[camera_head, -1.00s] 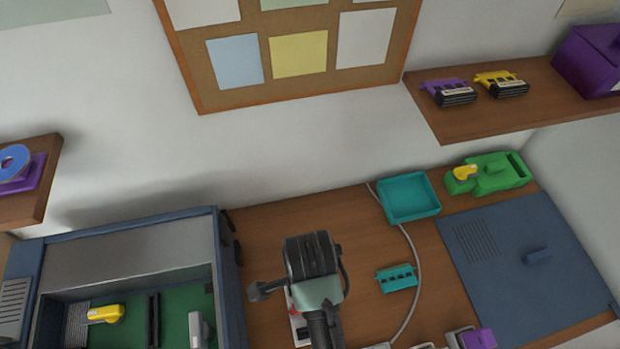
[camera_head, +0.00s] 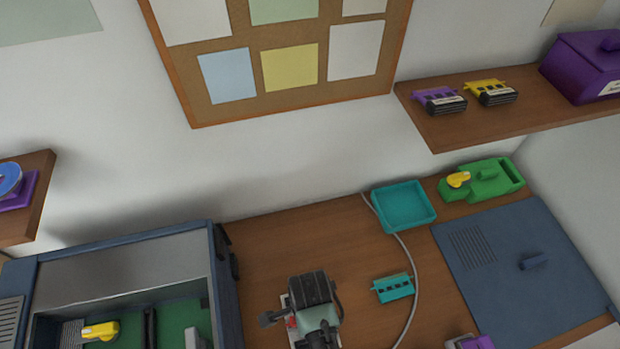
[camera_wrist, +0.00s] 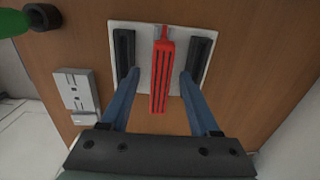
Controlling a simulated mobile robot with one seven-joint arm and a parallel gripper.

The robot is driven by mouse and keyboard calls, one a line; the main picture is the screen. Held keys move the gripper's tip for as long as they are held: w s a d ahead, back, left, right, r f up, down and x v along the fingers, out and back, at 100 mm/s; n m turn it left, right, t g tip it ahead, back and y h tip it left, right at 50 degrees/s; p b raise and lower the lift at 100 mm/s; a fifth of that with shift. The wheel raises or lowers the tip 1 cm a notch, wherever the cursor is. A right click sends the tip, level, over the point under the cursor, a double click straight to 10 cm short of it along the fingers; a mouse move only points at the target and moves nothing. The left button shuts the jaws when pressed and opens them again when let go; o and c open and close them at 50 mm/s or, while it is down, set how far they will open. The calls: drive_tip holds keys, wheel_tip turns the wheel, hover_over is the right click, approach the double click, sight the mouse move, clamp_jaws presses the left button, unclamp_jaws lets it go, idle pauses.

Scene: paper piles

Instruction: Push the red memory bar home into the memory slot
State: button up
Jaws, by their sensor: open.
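The red memory bar (camera_wrist: 162,75) shows in the wrist view on a white plate (camera_wrist: 145,32), between the two fingers of my open gripper (camera_wrist: 162,62). The fingers stand to its left and right with gaps, so it is not gripped. In the head view my gripper (camera_head: 315,300) is over the wooden table, and a bit of red shows at its left edge; its fingertips are hidden. The open blue case (camera_head: 120,265) at lower left holds a green board with a dark upright slot (camera_head: 150,328), which may be the memory slot.
A teal part (camera_head: 393,288) and a grey cable lie right of my gripper. A teal tray (camera_head: 404,206), a green holder (camera_head: 482,187) and a blue-grey panel (camera_head: 520,270) are farther right. Bare table lies between case and gripper.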

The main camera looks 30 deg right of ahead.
clamp_jaws()
drive_tip(key=shift+r, duration=0.1)
idle(0.3)
